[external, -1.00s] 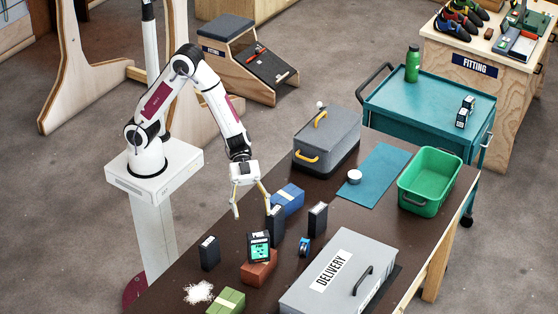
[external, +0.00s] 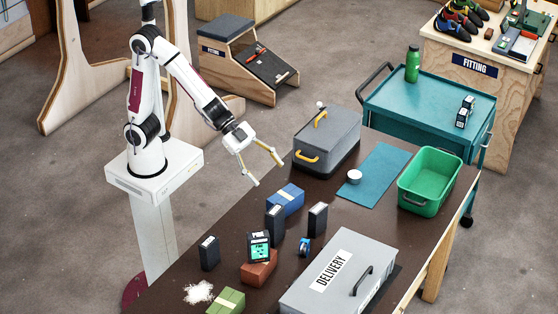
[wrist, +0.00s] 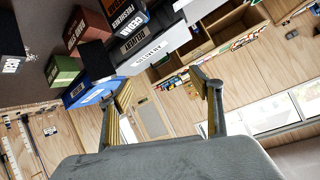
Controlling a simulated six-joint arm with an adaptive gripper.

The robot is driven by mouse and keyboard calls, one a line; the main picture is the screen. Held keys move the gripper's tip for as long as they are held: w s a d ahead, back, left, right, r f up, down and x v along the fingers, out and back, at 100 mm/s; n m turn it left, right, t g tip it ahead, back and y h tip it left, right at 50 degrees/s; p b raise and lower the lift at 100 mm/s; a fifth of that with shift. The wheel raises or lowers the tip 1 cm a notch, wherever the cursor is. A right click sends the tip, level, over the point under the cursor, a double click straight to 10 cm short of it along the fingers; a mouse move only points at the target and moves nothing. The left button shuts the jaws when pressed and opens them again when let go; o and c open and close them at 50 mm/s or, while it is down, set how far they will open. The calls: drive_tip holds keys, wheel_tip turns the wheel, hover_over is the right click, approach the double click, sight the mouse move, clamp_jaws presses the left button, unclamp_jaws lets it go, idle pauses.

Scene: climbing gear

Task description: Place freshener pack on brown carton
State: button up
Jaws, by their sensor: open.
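A dark pack with a teal printed face (external: 258,246), which I take to be the freshener pack, stands upright on the brown carton (external: 262,275) in the external view. It appears to rest on the carton's top; its small print is hard to read. My gripper (external: 270,174) is open and empty, raised above and behind the packs, apart from both. In the wrist view its two fingers (wrist: 162,85) are spread with nothing between them. Labelled packs and cartons show at the upper left there, steeply tilted.
Dark packs (external: 210,253) (external: 276,224) (external: 317,219) stand around the carton. A blue carton (external: 287,199), green carton (external: 226,301), blue tape roll (external: 305,246) and grey delivery box (external: 340,275) are near. A grey case (external: 327,142), blue mat (external: 372,178) and green bin (external: 428,181) lie beyond.

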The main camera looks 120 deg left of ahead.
drive_tip(key=s+a+r+n+g+y, duration=0.1)
drive_tip(key=s+a+r+n+y, duration=0.1)
drive_tip(key=s, duration=0.5)
drive_tip(key=s+a+r+n+g+y, duration=0.1)
drive_tip(key=s+a+r+n+y, duration=0.15)
drive_tip(key=s, duration=0.45)
drive_tip(key=s+d+f+g+h, duration=0.1)
drive_tip(key=s+d+g, duration=0.1)
drive_tip(key=s, duration=0.7)
drive_tip(key=s+d+f+g+h, duration=0.1)
drive_tip(key=s+d, duration=0.3)
drive_tip(key=s, duration=0.5)
drive_tip(key=shift+d+n+g+h, duration=0.25)
drive_tip(key=shift+n+g+h, duration=0.2)
drive_tip(key=shift+g, duration=0.05)
